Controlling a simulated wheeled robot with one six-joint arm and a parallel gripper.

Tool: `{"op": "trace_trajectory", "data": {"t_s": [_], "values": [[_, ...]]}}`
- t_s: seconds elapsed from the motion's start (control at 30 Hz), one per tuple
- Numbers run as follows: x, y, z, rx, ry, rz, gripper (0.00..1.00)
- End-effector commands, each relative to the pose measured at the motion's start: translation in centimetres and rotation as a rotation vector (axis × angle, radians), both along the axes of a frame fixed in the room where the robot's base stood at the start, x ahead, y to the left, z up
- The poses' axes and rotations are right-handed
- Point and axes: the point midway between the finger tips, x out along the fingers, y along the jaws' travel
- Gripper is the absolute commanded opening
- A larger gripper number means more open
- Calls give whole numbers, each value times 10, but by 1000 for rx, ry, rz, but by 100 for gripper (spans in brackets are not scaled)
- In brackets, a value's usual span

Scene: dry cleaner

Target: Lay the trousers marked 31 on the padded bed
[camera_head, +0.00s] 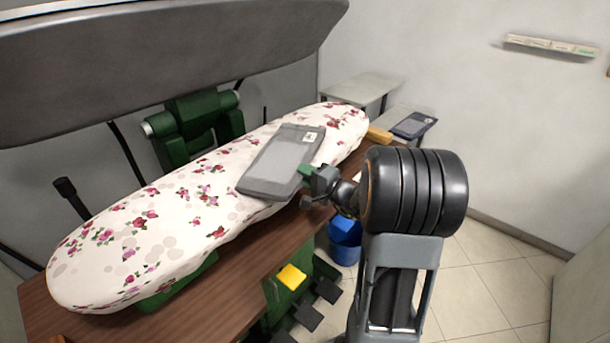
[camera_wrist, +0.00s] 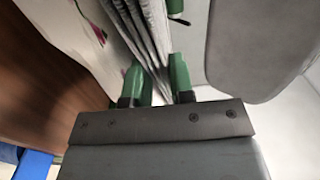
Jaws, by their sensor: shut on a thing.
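A folded grey pair of trousers (camera_head: 278,163) with a small pale tag (camera_head: 309,137) lies over the right part of the padded bed (camera_head: 150,235), which has a white cover with red flowers. The number on the tag is too small to read. My gripper (camera_head: 306,173) is shut on the near right edge of the trousers, beside the bed's front edge. In the wrist view, the green fingers of my gripper (camera_wrist: 160,85) pinch the grey folds of the trousers (camera_wrist: 138,30). I cannot tell how fully the trousers rest on the cover.
A large grey upper press plate (camera_head: 170,65) hangs raised over the bed. A brown wooden table (camera_head: 215,290) is under the bed. A dark folded item (camera_head: 413,124) lies on a small stand at the back.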

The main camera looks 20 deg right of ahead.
Motion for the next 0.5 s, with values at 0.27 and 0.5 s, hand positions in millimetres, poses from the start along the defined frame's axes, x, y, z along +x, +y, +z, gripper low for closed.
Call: {"op": "trace_trajectory", "data": {"t_s": [0.27,0.5], "values": [[0,0,-1,-1,-4,0,0],[0,0,-2,1,0,0,37]]}}
